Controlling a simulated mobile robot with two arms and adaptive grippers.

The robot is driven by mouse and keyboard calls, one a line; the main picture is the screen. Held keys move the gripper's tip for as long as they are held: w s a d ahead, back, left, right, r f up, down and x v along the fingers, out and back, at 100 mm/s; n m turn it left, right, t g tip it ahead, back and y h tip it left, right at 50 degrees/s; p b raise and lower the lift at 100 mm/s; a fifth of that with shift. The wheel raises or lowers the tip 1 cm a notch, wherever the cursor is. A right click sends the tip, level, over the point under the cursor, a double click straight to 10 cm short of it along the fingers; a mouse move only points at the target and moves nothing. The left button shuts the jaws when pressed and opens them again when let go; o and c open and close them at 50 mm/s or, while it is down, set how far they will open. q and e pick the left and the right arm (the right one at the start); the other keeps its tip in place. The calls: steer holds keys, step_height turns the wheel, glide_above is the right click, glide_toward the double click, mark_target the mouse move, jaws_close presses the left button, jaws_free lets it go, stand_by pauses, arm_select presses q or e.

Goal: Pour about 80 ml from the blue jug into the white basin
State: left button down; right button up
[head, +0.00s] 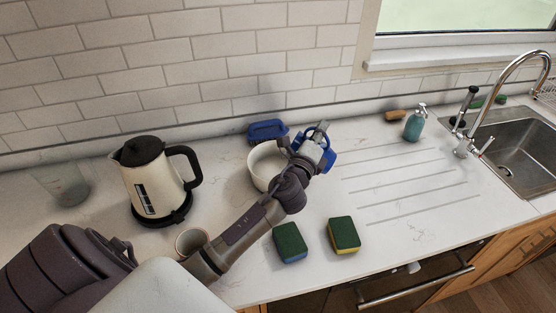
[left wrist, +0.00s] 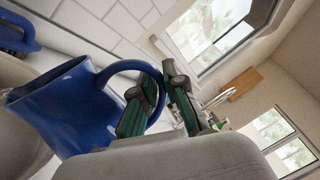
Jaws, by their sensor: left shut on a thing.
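The blue jug (head: 329,160) is at the right side of the white basin (head: 257,168), partly hidden behind my left gripper (head: 318,138). In the left wrist view the jug (left wrist: 62,112) fills the left side, with the basin (left wrist: 12,72) beyond it at the left edge. The fingers of my left gripper (left wrist: 160,98) are shut on the jug's handle. I cannot tell how far the jug is tilted. No liquid or stream shows. My left arm covers part of the basin. My right gripper is not in view.
A blue brush (head: 267,129) lies behind the basin. A kettle (head: 154,180), a cup (head: 191,241) and a clear glass (head: 62,184) stand to the left. Two sponges (head: 290,242) (head: 344,235) lie in front. The ribbed drainer (head: 405,185) at right is clear, beside the sink (head: 515,150).

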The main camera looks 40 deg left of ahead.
mark_target(331, 152)
arm_select(q)
steer(key=shift+a+r, duration=0.1)
stand_by(0.3)
steer(key=shift+w+d+r+m+p, duration=0.15)
steer(key=shift+d+r+m+p, duration=0.45)
steer(key=shift+p, duration=0.3)
steer(key=d+m, duration=0.1)
steer(key=f+m+h+p, duration=0.1)
steer(key=m, duration=0.1)
steer(key=shift+w+d, duration=0.2)
steer(key=shift+d, duration=0.2)
steer(key=shift+w+d+m+p, duration=0.1)
steer(key=shift+d+m+p, duration=0.2)
steer(key=shift+m+p, duration=0.5)
steer(key=shift+d+f, duration=0.1)
steer(key=shift+f, duration=0.05)
